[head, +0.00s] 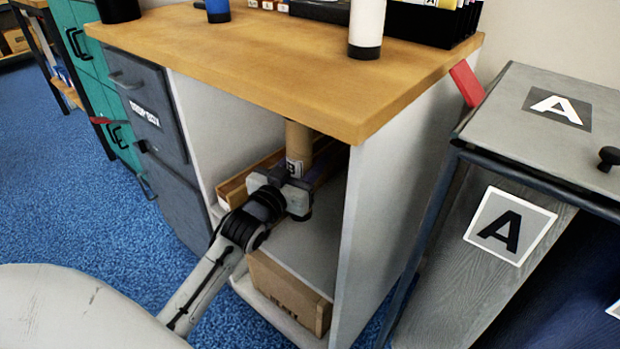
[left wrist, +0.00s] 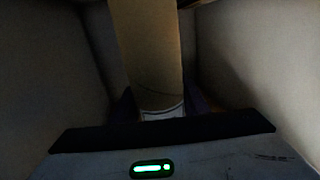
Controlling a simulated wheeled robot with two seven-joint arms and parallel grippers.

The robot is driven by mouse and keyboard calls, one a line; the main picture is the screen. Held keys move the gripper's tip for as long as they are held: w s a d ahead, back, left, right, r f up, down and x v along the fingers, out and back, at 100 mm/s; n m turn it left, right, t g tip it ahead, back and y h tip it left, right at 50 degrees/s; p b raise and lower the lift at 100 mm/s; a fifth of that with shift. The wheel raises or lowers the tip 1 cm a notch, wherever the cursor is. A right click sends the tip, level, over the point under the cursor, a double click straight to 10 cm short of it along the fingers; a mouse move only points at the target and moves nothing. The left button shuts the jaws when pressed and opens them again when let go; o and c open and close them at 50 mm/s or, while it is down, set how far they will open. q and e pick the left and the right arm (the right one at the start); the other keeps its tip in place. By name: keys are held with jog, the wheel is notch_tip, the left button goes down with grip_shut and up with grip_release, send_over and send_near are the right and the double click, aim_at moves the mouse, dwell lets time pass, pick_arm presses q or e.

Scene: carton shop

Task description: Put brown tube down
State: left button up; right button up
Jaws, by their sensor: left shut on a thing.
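The brown tube (head: 299,141) stands upright inside the open cubby under the wooden desktop. A white label with a dark mark shows low on it, and its upper end is hidden behind the desktop edge. My left gripper (head: 297,185) is shut on the tube near its lower part. In the left wrist view the brown tube (left wrist: 150,45) rises between the fingers of my left gripper (left wrist: 160,108), in a dim space. Whether the tube's bottom touches a surface cannot be told. My right gripper is not in view.
A wooden tray (head: 233,189) lies behind the gripper, and a brown box (head: 288,292) stands at the cubby's front. The white side panel (head: 385,200) bounds the right; the desktop (head: 270,60) hangs above. Grey drawers (head: 150,115) stand left, a cabinet marked A (head: 500,228) right.

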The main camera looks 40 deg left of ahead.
pick_arm(q)
jog(key=f+b, duration=0.1)
jog(key=f, duration=0.1)
jog(key=f+b, duration=0.1)
jog(key=f, duration=0.2)
jog(key=shift+w+b, duration=0.2)
jog(key=shift+b, duration=0.15)
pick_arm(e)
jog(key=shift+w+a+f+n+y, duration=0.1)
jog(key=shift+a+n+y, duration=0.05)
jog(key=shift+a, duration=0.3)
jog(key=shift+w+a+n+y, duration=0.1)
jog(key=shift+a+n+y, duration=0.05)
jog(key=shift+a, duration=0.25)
pick_arm(q)
jog(key=o, duration=1.1)
jog(key=shift+f, duration=0.15)
